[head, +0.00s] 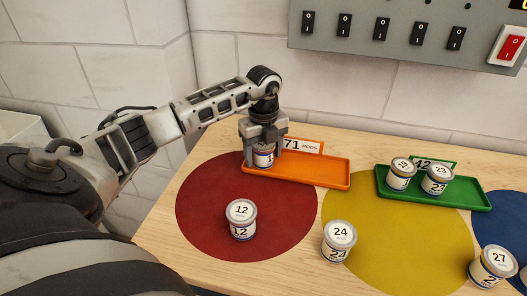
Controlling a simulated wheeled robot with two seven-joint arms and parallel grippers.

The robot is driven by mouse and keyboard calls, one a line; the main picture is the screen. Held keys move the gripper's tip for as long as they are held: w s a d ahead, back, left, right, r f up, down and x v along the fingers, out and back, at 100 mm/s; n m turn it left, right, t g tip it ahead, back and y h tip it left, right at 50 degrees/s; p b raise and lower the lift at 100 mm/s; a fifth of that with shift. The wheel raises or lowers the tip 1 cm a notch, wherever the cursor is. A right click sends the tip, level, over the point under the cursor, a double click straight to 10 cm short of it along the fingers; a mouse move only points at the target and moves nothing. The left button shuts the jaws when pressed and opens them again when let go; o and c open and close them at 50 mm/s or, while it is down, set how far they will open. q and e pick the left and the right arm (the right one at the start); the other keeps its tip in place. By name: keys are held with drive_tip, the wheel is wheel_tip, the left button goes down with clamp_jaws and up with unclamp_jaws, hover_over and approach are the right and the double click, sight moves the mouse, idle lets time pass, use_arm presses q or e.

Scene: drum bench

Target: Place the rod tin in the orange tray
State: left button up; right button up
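The orange tray (318,173) lies at the back of the bench, behind the red circle, with a white sign (303,146) reading 71 behind it. My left gripper (263,154) points down at the tray's left end. Its two fingers are on either side of a white tin with a blue band (263,160), and it looks shut on it. The fingers partly cover the tin's label, so its number is not clear. The tin is upright; I cannot tell whether it rests on the tray floor or is just above it. My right gripper is not in view.
Tin 12 (240,220) stands on the red circle (200,207). Tin 24 (338,241) stands by the yellow circle (400,245), tin 27 (492,267) at right. The green tray (463,202) holds two tins. The orange tray's middle and right are empty.

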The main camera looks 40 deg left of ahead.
use_arm(q)
wheel_tip(320, 180, up, 12)
drive_tip(key=shift+r+b, duration=0.2)
drive_tip(key=shift+b, duration=0.3)
idle(0.5)
